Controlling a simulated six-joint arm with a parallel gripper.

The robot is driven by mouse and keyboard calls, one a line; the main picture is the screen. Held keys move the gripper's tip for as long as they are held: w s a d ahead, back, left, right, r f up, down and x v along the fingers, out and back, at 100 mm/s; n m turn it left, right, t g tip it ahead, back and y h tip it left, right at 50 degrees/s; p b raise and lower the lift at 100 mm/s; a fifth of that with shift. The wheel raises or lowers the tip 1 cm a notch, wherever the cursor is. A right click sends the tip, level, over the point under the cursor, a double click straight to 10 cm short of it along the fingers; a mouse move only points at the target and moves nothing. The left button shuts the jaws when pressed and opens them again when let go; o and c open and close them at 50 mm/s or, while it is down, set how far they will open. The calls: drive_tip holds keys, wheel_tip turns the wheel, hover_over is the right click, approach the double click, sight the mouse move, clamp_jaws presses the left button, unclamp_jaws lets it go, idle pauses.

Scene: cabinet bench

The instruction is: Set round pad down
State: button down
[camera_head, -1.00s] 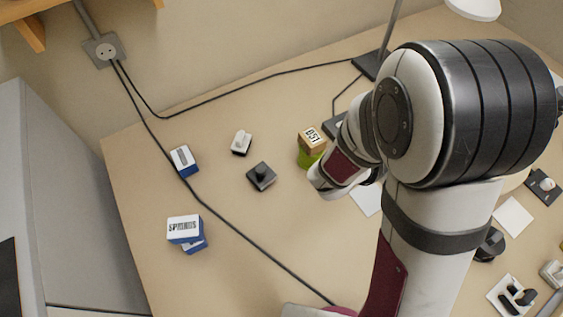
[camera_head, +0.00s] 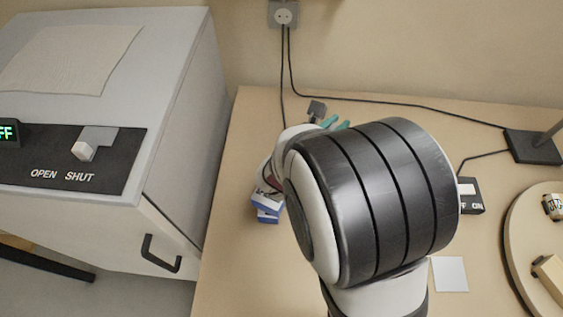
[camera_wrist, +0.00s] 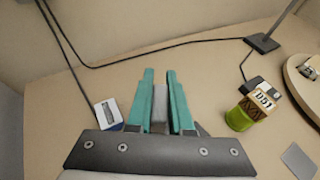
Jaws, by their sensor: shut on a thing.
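My gripper (camera_wrist: 160,75) points away over the bench in the wrist view, with its two teal fingers shut on a plain grey piece (camera_wrist: 159,115). This piece appears to be the round pad or its grip; its lower part is hidden, and no round outline shows. In the head view, the teal fingertips of my gripper (camera_head: 336,124) show past my arm, near the back left of the bench.
A blue-and-white box (camera_wrist: 109,112) lies left of the fingers. A green jar (camera_wrist: 238,118) bearing a numbered block (camera_wrist: 262,101) stands to the right. Cords run along the back.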

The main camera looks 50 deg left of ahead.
drive_tip(key=s+a+f, duration=0.3)
drive_tip(key=a, duration=0.1)
drive_tip(key=s+a+f+n+y, duration=0.1)
drive_tip(key=s+a+f, duration=0.3)
drive_tip(key=a, duration=0.1)
drive_tip(key=s+a+f+n+y, duration=0.1)
drive_tip(key=s+a+f, duration=0.2)
drive_tip(key=a+f, duration=0.1)
drive_tip(key=shift+s+a+f, duration=0.25)
drive_tip(key=shift+s+a, duration=0.1)
drive_tip(key=shift+a, duration=0.35)
drive_tip(key=shift+g, duration=0.3)
drive_tip(key=f, duration=0.4)
drive_tip(key=shift+s+a, duration=0.25)
drive_tip(key=shift+a, duration=0.05)
drive_tip(key=shift+f, duration=0.25)
drive_tip(key=c, duration=0.8)
unclamp_jaws()
drive_tip(key=shift+f, duration=0.1)
